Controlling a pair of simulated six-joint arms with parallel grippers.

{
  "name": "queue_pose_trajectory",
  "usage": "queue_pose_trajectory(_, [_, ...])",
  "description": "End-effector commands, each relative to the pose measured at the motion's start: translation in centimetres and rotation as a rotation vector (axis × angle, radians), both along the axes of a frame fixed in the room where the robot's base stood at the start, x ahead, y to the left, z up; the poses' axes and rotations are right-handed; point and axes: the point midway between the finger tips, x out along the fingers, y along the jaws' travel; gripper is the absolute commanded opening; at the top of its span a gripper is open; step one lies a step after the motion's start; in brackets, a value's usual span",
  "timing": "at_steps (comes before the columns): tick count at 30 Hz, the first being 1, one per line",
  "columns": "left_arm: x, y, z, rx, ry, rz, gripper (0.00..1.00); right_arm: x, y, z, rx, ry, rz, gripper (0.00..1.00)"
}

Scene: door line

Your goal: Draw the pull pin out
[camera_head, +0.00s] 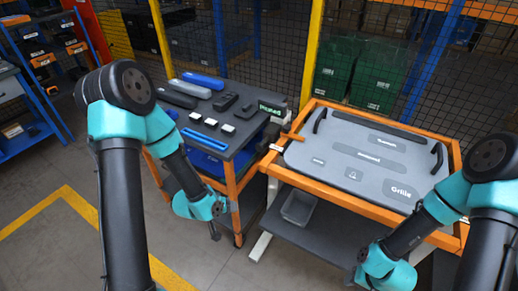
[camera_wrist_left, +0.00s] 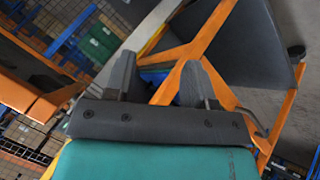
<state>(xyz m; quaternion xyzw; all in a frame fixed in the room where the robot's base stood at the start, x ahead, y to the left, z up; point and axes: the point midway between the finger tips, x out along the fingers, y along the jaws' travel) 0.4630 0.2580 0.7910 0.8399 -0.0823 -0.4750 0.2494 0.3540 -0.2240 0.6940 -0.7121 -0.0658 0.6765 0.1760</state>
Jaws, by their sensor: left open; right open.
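A grey door panel (camera_head: 350,160) labelled "Grille" lies in an orange frame (camera_head: 310,187), with a black handle at each end. A small orange piece (camera_head: 291,137) sticks out at the panel's left edge; I cannot tell whether it is the pull pin. My left gripper (camera_head: 214,232) hangs in front of the parts cart, low and apart from the panel. In the left wrist view my left gripper (camera_wrist_left: 160,78) is open, with nothing between its fingers. My right gripper (camera_head: 358,278) is low in front of the frame's right part; its fingers are barely visible.
A parts cart (camera_head: 236,152) left of the frame carries blue, grey and black parts and a green-lettered block (camera_head: 271,108). A grey bin (camera_head: 299,207) sits on the shelf under the frame. A yellow post and mesh fence stand behind. Floor is clear in front.

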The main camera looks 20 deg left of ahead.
Motion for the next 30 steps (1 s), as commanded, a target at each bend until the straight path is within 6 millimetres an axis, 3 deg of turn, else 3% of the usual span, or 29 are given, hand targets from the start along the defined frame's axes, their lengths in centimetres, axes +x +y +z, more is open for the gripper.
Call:
queue_pose_trajectory(3, [3.0, 1.2, 5.6, -0.074, -0.181, 0.040, 0.50, 0.0, 0.0, 0.0, 0.000, 0.000, 0.000, 0.43])
queue_pose_trajectory(6, [4.6, 1.7, 10.3, -0.149, -0.316, 0.057, 0.50, 0.0, 0.0, 0.0, 0.000, 0.000, 0.000, 0.43])
queue_pose_trajectory(9, [5.5, 2.0, 14.3, -0.220, -0.421, 0.057, 0.50, 0.0, 0.0, 0.0, 0.000, 0.000, 0.000, 0.43])
queue_pose_trajectory(12, [5.8, 2.1, 16.8, -0.268, -0.483, 0.051, 0.50, 0.0, 0.0, 0.0, 0.000, 0.000, 0.000, 0.43])
queue_pose_trajectory(16, [5.9, 2.1, 18.0, -0.293, -0.510, 0.046, 0.50, 0.0, 0.0, 0.0, 0.000, 0.000, 0.000, 0.43])
queue_pose_trajectory(30, [6.6, 1.6, 17.7, -0.292, -0.509, 0.045, 0.50, 0.0, 0.0, 0.0, 0.000, 0.000, 0.000, 0.43])
